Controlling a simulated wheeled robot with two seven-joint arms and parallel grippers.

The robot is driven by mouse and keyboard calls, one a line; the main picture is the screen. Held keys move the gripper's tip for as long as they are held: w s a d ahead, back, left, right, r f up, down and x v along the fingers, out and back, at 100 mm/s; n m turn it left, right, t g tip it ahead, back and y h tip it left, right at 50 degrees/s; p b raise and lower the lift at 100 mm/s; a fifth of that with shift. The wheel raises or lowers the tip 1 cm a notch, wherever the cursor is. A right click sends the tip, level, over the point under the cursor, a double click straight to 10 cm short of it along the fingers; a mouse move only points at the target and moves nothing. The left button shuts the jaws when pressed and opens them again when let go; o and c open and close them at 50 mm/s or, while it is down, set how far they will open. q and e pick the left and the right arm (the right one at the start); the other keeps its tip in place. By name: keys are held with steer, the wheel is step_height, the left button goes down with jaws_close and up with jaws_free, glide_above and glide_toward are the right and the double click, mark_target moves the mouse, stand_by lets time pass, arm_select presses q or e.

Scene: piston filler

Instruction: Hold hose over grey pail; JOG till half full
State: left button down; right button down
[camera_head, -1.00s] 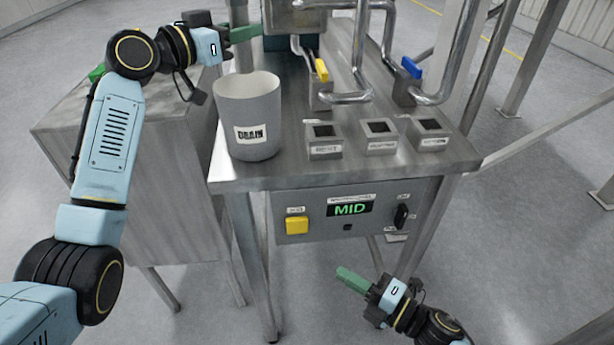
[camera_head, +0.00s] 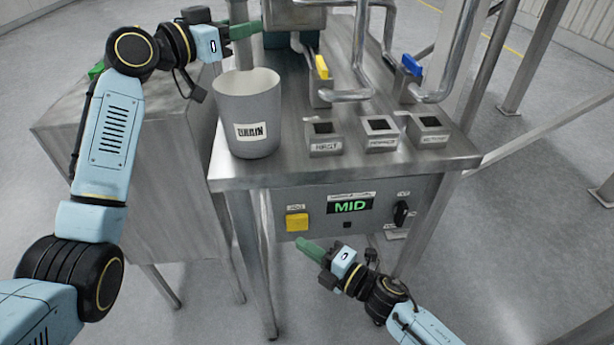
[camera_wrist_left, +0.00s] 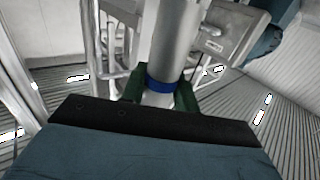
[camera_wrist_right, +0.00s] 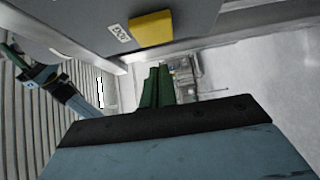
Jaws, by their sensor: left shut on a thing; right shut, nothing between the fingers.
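The grey pail (camera_head: 248,112), labelled DRAIN, stands upright at the left front of the steel table. My left gripper (camera_head: 240,32) is shut on the hose (camera_head: 239,12), a grey tube, behind and above the pail's far rim. In the left wrist view the hose (camera_wrist_left: 175,35) has a blue band between the green fingers. Its lower end is hard to make out near the rim. The inside bottom of the pail is hidden. The yellow JOG button (camera_head: 297,222) is on the front panel. My right gripper (camera_head: 302,244) is shut and empty, just below the button, apparently apart from it.
The panel display (camera_head: 350,207) reads MID in green, with a black knob (camera_head: 401,214) to its right.

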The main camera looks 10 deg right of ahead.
mark_target(293, 226)
steer(key=shift+w+d, duration=0.15)
steer(key=shift+w, duration=1.65)
